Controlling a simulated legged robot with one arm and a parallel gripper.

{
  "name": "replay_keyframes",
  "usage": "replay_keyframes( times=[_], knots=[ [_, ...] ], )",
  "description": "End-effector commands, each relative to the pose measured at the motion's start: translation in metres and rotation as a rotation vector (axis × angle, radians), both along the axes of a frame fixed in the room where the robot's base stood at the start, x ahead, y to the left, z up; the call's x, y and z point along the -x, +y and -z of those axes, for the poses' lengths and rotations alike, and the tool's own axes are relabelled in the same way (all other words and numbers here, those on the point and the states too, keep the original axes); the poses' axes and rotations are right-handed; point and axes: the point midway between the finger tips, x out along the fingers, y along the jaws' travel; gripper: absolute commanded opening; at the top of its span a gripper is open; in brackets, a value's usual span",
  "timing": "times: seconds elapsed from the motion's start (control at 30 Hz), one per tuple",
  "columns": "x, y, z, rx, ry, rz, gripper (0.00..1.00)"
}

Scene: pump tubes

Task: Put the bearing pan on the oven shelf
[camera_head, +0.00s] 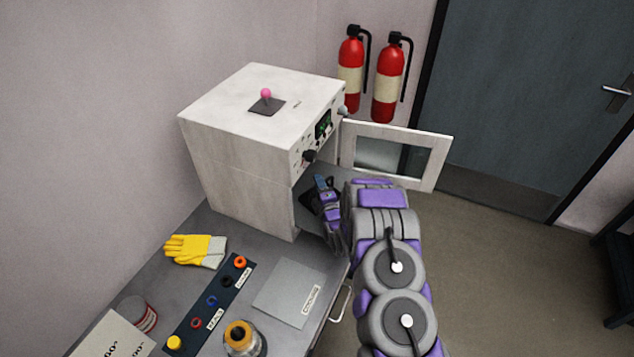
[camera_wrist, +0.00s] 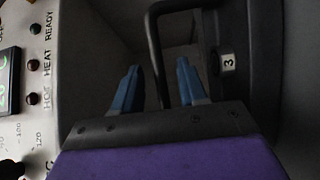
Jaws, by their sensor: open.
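The white oven (camera_head: 225,160) stands on the grey bench, with its windowed door (camera_head: 435,160) swung open to the right. My gripper (camera_head: 322,188) is at the oven's open front. In the wrist view, my gripper (camera_wrist: 158,88) shows two blue fingertips spread apart. A dark pan (camera_wrist: 255,55) with a white "3" tag lies just past them. Its black bar-like handle (camera_wrist: 153,45) runs down between the fingers; I cannot tell if they touch it. The shelf inside the oven is mostly hidden. In the head view my arm and gripper cover much of the opening.
Yellow gloves (camera_head: 195,250), a dark rack of coloured rings (camera_head: 208,303), a grey cooling plate (camera_head: 293,292) and an orange-topped jar (camera_head: 240,338) are on the bench. Two red extinguishers (camera_head: 388,85) hang behind the oven door. Open floor lies to the right.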

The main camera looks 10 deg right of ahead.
Motion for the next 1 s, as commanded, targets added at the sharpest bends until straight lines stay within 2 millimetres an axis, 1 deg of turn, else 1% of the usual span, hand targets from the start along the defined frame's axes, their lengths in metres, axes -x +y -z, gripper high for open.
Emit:
replay_keyframes(
  times=[0.03,0.2,0.4,0.5,0.6,0.73,0.87,1.0],
  knots=[
    [0.009,-0.002,0.000,-0.001,0.008,0.001,0.42],
    [0.039,-0.007,0.000,-0.001,0.009,0.002,0.42],
    [0.071,-0.012,-0.001,0.001,0.006,0.002,0.42],
    [0.083,-0.013,0.000,0.001,0.005,0.001,0.42],
    [0.091,-0.014,0.000,0.001,0.005,0.001,0.42],
    [0.096,-0.015,0.000,0.000,0.003,0.000,0.42],
    [0.096,-0.015,-0.001,0.000,0.005,0.000,0.42],
    [0.092,-0.015,-0.007,-0.019,0.049,-0.001,0.42]
  ],
)
